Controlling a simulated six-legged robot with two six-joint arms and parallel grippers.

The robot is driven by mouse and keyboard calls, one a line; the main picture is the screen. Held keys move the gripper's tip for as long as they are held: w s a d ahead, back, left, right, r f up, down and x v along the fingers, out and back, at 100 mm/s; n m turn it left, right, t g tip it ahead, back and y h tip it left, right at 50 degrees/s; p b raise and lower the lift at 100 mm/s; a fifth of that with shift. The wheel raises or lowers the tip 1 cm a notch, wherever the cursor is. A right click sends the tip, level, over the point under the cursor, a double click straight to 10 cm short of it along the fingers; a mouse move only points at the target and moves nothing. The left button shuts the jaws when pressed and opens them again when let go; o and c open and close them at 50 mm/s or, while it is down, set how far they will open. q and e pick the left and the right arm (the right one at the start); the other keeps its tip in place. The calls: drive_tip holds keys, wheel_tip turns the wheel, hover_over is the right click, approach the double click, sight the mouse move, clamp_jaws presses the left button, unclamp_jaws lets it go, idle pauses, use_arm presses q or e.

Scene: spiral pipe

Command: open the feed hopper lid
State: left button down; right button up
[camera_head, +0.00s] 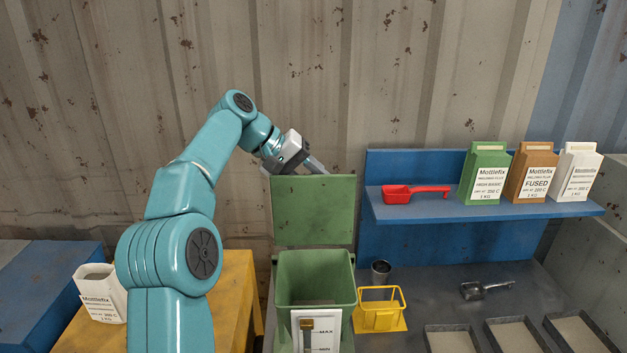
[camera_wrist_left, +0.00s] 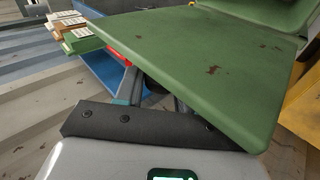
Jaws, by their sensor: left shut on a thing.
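The feed hopper (camera_head: 315,275) is a green bin in the middle of the head view, with its mouth uncovered. Its green lid (camera_head: 313,210) stands about upright at the back of the bin. My left gripper (camera_head: 318,167) is at the lid's top edge and shut on it. In the left wrist view the lid (camera_wrist_left: 200,60) spreads across the picture from the gripper (camera_wrist_left: 155,85); the fingertips are partly hidden by the lid. My right gripper is not in view.
A blue shelf (camera_head: 420,206) right of the lid holds a red scoop (camera_head: 397,195) and green, brown and white bags. A corrugated wall (camera_head: 420,90) stands behind.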

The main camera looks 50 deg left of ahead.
use_arm(q)
drive_tip(key=shift+f, duration=0.15)
drive_tip(key=c, duration=0.8)
unclamp_jaws()
drive_tip(key=shift+s, duration=0.1)
drive_tip(key=shift+s+a+r, duration=0.15)
drive_tip(key=shift+a+r, duration=0.05)
drive_tip(key=shift+r, duration=0.15)
drive_tip(key=shift+s+a+r, duration=0.25)
drive_tip(key=shift+s+a, duration=1)
drive_tip(key=shift+s, duration=0.7)
drive_tip(key=shift+s+a+r, duration=0.25)
drive_tip(key=shift+s+a, duration=1.05)
drive_tip(key=shift+s, duration=0.6)
drive_tip(key=shift+s+a+r, duration=0.25)
drive_tip(key=shift+s+a, duration=1)
drive_tip(key=shift+s, duration=0.7)
